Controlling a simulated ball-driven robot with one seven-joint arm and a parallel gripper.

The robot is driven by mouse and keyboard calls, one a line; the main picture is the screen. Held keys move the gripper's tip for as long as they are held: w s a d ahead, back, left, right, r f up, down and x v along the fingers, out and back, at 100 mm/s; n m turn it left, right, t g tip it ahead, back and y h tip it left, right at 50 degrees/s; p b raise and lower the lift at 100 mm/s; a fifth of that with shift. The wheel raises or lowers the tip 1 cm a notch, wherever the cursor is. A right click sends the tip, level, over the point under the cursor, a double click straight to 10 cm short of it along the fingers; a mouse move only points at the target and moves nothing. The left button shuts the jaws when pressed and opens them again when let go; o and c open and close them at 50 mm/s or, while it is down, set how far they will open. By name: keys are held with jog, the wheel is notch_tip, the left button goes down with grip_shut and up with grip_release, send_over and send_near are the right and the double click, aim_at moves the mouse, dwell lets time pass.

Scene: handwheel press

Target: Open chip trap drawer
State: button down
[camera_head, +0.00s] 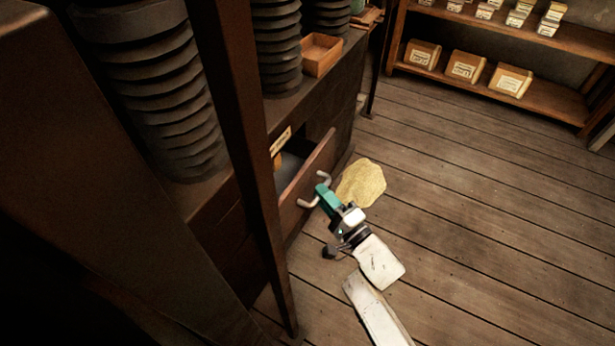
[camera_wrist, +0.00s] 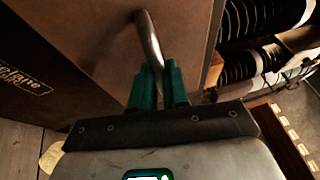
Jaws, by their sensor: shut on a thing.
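The chip trap drawer (camera_head: 309,168) is a brown wooden drawer low in the dark press cabinet. It stands partly pulled out, with a gap behind its front into a dark inside. A curved metal handle (camera_head: 306,203) is on its front; the handle also shows in the wrist view (camera_wrist: 150,38). My gripper (camera_head: 321,190), with green fingers, is shut on the handle. In the wrist view the fingers (camera_wrist: 160,88) close around the bar, in front of the brown drawer front (camera_wrist: 190,25).
A pale yellow heap (camera_head: 362,183) lies on the plank floor beside my gripper. A small open wooden box (camera_head: 321,54) sits on the cabinet top near black ribbed columns (camera_head: 277,45). A shelf with several boxes (camera_head: 466,66) stands at the back right. The floor at right is clear.

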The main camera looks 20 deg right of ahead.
jog(key=s+d+p, duration=0.5)
jog(key=s+d, duration=0.4)
jog(key=s, duration=0.4)
jog(key=shift+d, duration=0.15)
jog(key=shift+f, duration=0.1)
jog(key=c, duration=1.1)
grip_release()
jog(key=p+v, duration=0.1)
jog(key=v, duration=0.9)
jog(key=shift+s+d, duration=0.15)
jog(key=shift+s, duration=0.2)
